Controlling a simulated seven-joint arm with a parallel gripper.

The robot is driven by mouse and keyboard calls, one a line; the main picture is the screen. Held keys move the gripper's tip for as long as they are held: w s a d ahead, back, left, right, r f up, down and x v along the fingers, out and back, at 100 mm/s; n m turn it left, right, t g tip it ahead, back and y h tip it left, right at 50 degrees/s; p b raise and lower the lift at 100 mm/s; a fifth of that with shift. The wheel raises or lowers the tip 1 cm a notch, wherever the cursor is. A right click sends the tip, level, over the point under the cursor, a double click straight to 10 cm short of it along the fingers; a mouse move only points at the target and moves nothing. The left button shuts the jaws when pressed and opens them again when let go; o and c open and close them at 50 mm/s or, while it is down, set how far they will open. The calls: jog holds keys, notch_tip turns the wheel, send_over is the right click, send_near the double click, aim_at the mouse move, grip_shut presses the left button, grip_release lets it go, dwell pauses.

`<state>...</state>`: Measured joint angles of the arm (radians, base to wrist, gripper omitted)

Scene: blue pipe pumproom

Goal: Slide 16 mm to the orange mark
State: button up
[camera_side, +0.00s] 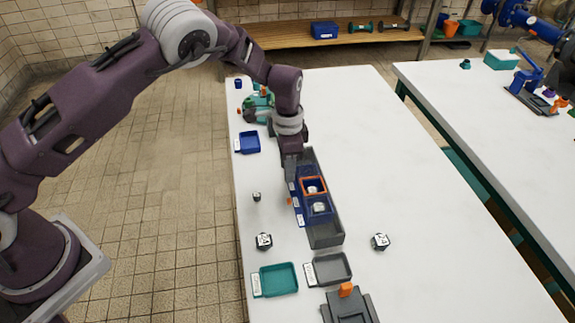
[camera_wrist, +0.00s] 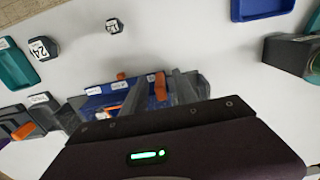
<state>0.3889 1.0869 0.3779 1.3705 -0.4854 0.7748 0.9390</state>
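A long dark grey tray (camera_side: 325,235) lies on the white table in the side view. In it is a blue holder (camera_side: 318,217) with two white-topped pieces in square pockets. The upper pocket has an orange square outline (camera_side: 314,180) around its piece (camera_side: 312,189); the other piece (camera_side: 319,207) sits in the lower, blue pocket. I cannot read which is 16 mm. My gripper (camera_side: 294,160) is low at the tray's far end. In the wrist view, the grey fingers (camera_wrist: 185,86) are beside an orange upright part (camera_wrist: 160,86) and the blue holder (camera_wrist: 135,97). Finger opening and any contact are unclear.
Dark labelled blocks stand left (camera_side: 264,241), right (camera_side: 380,241) and a small one nearer the tray (camera_side: 256,196). A teal tray (camera_side: 275,280), a grey tray (camera_side: 330,269) and an orange-topped grey fixture (camera_side: 349,305) are in front. A blue tray (camera_side: 248,142) is behind. The table's right side is clear.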

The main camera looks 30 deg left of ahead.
notch_tip(320, 180, up, 7)
jog(key=shift+r, duration=0.1)
dwell(0.3)
jog(key=s+a+r+n+t+h, duration=0.1)
jog(key=s+a+r+n, duration=0.2)
jog(key=s+r, duration=0.6)
jog(key=s+a+r+n+t, duration=0.25)
jog(key=s+r, duration=0.25)
jog(key=r, duration=0.8)
jog(key=s+a+n+t, duration=0.1)
jog(key=s+a, duration=0.1)
jog(key=s, duration=0.8)
jog(key=s+a+n+t+y, duration=0.1)
jog(key=s+n, duration=0.1)
jog(key=s, duration=0.8)
jog(key=shift+a+r, duration=0.3)
jog(key=shift+a, duration=0.05)
jog(key=shift+n, duration=0.25)
